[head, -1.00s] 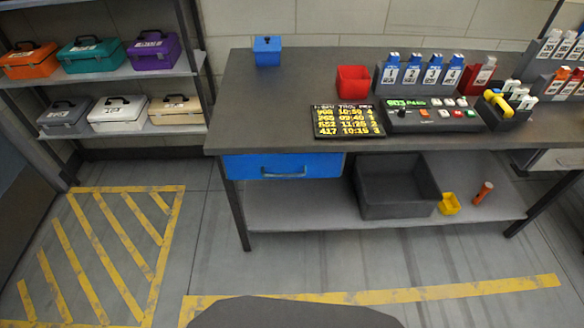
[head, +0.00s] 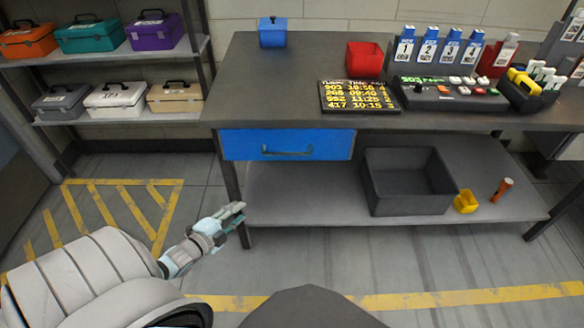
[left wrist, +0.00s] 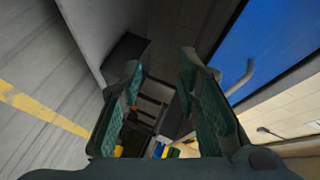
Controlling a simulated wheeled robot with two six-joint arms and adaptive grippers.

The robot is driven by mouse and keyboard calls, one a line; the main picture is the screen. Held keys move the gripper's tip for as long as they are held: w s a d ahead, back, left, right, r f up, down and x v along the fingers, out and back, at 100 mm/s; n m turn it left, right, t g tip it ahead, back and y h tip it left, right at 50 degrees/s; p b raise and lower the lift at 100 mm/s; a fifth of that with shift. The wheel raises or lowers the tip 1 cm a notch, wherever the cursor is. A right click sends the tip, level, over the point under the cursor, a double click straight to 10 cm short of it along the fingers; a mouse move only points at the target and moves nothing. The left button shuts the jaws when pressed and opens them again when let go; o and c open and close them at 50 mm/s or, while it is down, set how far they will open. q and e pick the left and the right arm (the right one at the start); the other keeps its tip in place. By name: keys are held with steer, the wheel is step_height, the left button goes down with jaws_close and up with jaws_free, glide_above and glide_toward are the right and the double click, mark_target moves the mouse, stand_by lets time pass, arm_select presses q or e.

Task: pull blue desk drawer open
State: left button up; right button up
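The blue desk drawer (head: 240,146) is under the left part of the grey desk (head: 270,96). Its front looks flush with the desk edge, so it appears shut. A dark bar handle (head: 287,153) runs across its front. In the left wrist view the blue drawer front (left wrist: 268,38) fills the upper right, with the handle (left wrist: 240,80) right of the fingers. My left gripper (head: 238,213) is below and left of the drawer, apart from the handle. In the left wrist view its green-padded fingers (left wrist: 160,78) are spread with nothing between them. My right gripper is not in view.
The desk's left leg (head: 229,180) stands close to my left gripper. A rack with toolboxes (head: 125,55) stands at the left. Floor before the desk is clear.

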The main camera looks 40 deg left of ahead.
arm_select(q)
steer(key=w+r+m+t+h+b, duration=0.2)
steer(key=w+r+m+t, duration=0.1)
steer(key=w+r+m, duration=0.1)
steer(key=m+t+h+b, duration=0.1)
steer(key=m+t+h, duration=0.1)
steer(key=m+h, duration=0.15)
glide_toward(285, 154)
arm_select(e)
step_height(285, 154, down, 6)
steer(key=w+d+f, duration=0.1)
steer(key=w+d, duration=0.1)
arm_select(q)
steer(key=shift+y, duration=0.55)
steer(key=b+x, duration=0.5)
steer(key=x, duration=0.4)
steer(key=shift+w+d+f, duration=0.1)
steer(key=shift+w, duration=0.1)
steer(key=shift+w+d+g, duration=0.1)
steer(key=shift+w+g, duration=0.2)
steer(key=shift+w, duration=0.15)
jaws_close()
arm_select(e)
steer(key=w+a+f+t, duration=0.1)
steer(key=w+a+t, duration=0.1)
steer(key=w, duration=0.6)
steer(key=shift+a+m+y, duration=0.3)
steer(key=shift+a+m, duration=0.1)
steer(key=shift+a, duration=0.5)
